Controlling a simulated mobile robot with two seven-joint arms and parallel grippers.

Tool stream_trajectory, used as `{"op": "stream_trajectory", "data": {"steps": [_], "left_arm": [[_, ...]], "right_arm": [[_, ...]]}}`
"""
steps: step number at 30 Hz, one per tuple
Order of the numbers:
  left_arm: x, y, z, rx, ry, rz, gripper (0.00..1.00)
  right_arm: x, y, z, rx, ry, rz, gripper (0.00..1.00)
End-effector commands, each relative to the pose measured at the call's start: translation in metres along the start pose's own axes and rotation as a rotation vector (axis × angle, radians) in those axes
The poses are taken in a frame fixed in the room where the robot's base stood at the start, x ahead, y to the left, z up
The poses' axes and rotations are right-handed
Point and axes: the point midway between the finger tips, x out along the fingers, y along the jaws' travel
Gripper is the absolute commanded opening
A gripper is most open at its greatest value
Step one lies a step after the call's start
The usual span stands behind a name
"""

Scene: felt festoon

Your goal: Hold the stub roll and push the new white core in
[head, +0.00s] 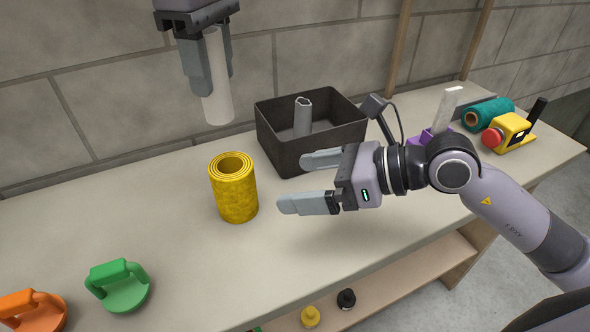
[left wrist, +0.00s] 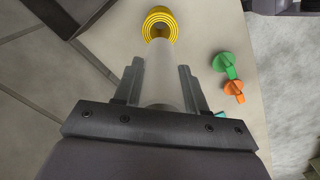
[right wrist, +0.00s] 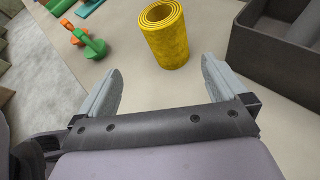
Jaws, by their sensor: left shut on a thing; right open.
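The yellow stub roll (head: 236,190) stands upright on the bench, its wound layers and open centre facing up. It also shows in the left wrist view (left wrist: 160,24) and the right wrist view (right wrist: 165,40). My left gripper (head: 208,85) points down and is shut on the white core (head: 217,90), which hangs upright above the bench, higher than the roll and slightly left of it. The core also shows in the left wrist view (left wrist: 159,75). My right gripper (head: 308,182) is open and empty, to the right of the roll and apart from it, fingers pointing at it.
A dark box (head: 310,150) holding a grey tube (head: 303,118) stands behind my right gripper. Green (head: 122,290) and orange (head: 32,312) handled pieces lie front left. A teal roll (head: 488,113) and a yellow device (head: 508,133) sit far right. The bench around the roll is clear.

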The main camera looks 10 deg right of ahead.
Motion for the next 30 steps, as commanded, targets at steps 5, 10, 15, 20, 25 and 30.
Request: {"op": "stream_trajectory", "data": {"steps": [5,10,15,20,25,30], "left_arm": [[0.0,0.0,0.0,0.0,0.0,0.0,0.11],[0.0,0.0,0.0,0.0,0.0,0.0,0.11],[0.0,0.0,0.0,0.0,0.0,0.0,0.11],[0.0,0.0,0.0,0.0,0.0,0.0,0.11],[0.0,0.0,0.0,0.0,0.0,0.0,0.11],[0.0,0.0,0.0,0.0,0.0,0.0,0.11]], "right_arm": [[0.012,0.0,0.011,-0.071,-0.012,-0.058,1.0],[0.018,0.0,0.016,-0.097,-0.02,-0.081,1.0],[0.031,-0.001,0.017,-0.098,-0.023,-0.083,1.0],[0.058,-0.003,0.018,-0.098,-0.022,-0.082,1.0],[0.089,-0.006,0.018,-0.098,-0.021,-0.082,1.0],[0.116,-0.008,0.018,-0.1,-0.02,-0.083,1.0]]}}
